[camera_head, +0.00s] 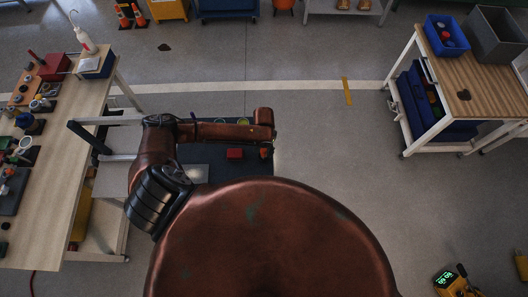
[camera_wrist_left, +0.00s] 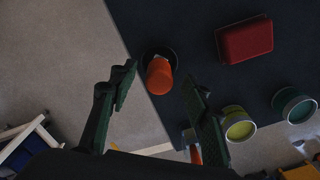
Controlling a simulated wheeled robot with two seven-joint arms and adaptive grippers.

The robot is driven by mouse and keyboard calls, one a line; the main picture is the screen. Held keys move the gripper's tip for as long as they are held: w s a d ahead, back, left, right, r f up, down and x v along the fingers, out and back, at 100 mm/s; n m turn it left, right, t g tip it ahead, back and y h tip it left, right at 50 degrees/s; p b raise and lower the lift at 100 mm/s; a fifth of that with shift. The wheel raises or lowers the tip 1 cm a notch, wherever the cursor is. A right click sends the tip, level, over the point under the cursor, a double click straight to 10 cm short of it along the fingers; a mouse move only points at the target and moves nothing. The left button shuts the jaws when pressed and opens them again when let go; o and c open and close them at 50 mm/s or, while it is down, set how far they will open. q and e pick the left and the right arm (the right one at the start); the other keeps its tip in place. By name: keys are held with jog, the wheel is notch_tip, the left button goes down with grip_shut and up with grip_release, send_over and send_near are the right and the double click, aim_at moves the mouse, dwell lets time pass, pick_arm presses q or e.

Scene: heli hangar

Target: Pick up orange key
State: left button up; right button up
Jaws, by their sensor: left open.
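In the left wrist view, an orange piece (camera_wrist_left: 159,77), which appears to be the orange key, stands in a round black base near the edge of a dark tabletop (camera_wrist_left: 185,25). My left gripper (camera_wrist_left: 159,73) is open. Its two dark fingers lie on either side of the orange piece in the picture, with nothing visibly held between them. I cannot tell how far above it they are. In the head view my left arm reaches over the dark tabletop (camera_head: 225,171). My right gripper is not in view.
Near the orange piece are a red box (camera_wrist_left: 244,40), a yellow-green round piece (camera_wrist_left: 238,125) and a teal round piece (camera_wrist_left: 296,106). A cluttered wooden bench (camera_head: 60,150) stands at left. A wooden-topped cart (camera_head: 480,95) stands at right. Open floor (camera_head: 345,150) lies between.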

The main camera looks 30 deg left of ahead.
pick_arm(q)
notch_tip(320, 180, down, 3)
jog(key=shift+r, duration=0.1)
jog(key=c, duration=0.7)
grip_shut()
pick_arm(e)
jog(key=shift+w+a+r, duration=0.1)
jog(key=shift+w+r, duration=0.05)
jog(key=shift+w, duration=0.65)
